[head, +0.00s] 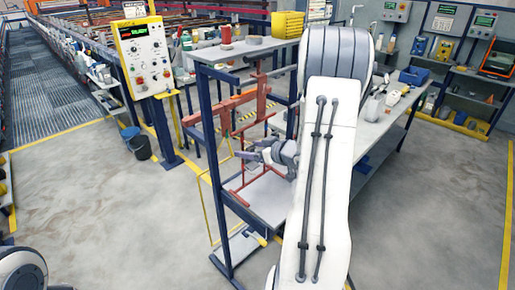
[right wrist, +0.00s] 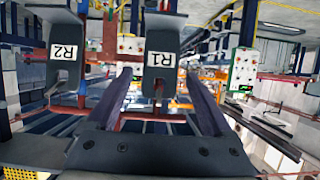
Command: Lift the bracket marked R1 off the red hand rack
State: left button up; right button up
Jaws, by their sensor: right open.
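The red hand rack (head: 241,118) hangs at the near end of the blue-framed stand in the head view. In the right wrist view, the grey bracket marked R1 (right wrist: 160,58) has its label upside down and hangs at the rack's red bar (right wrist: 135,114). A similar bracket marked R2 (right wrist: 65,60) is to its left. My right gripper (head: 254,154) is open at the rack. In the right wrist view its two dark fingers stand on either side of R1, with gaps visible; I cannot tell how deep they reach. My left gripper is out of view.
The stand's blue posts (head: 213,165) and lower shelf (head: 265,200) are close to my right gripper. A yellow control box (head: 143,55) stands at the left. A long workbench (head: 385,118) with tools is behind my right arm. The floor in front is clear.

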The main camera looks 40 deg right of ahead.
jog(key=shift+w, duration=0.1)
grip_shut()
jog(key=shift+s+r+p, duration=0.2)
jog(key=shift+r+p, duration=0.3)
jog(key=shift+p, duration=0.05)
jog(key=shift+s+r+p, duration=0.25)
jog(key=shift+s+p, duration=0.1)
dwell(0.5)
jog(key=shift+s+d+r, duration=0.1)
jog(key=shift+s, duration=0.15)
dwell(0.4)
